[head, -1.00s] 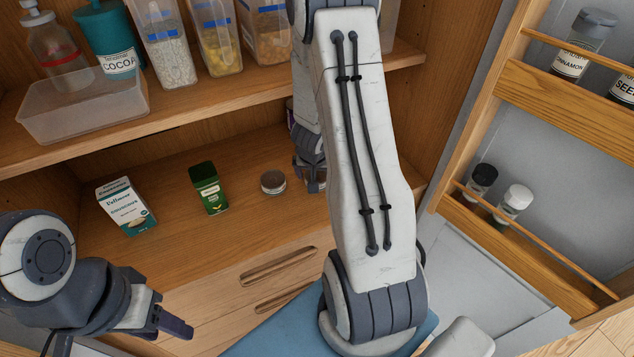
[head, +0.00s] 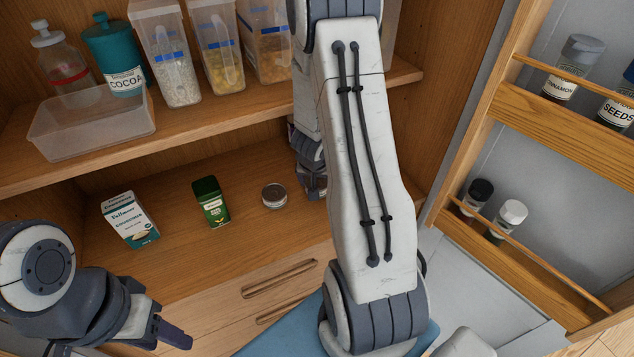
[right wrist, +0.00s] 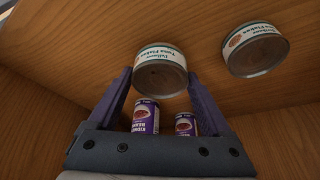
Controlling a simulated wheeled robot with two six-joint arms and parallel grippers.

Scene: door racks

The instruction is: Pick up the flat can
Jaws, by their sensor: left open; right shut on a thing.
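A flat tuna can (right wrist: 160,74) with a white and green label and a bare metal end sits between the two fingers of my right gripper (right wrist: 160,80), which is shut on it. In the head view my right arm hides most of that gripper (head: 314,182) and the held can. A second flat tuna can (right wrist: 255,50) stands beside it in the wrist view, apart from the fingers. In the head view a flat can (head: 274,196) stands on the lower shelf, left of my right gripper. My left gripper (head: 172,334) is open and empty at the lower left.
Two purple kidney bean cans (right wrist: 146,117) show between the fingers. The lower shelf holds a couscous box (head: 130,219) and a green tin (head: 211,202). Above are a clear tray (head: 92,125) and several containers. A door rack (head: 530,235) with jars stands right.

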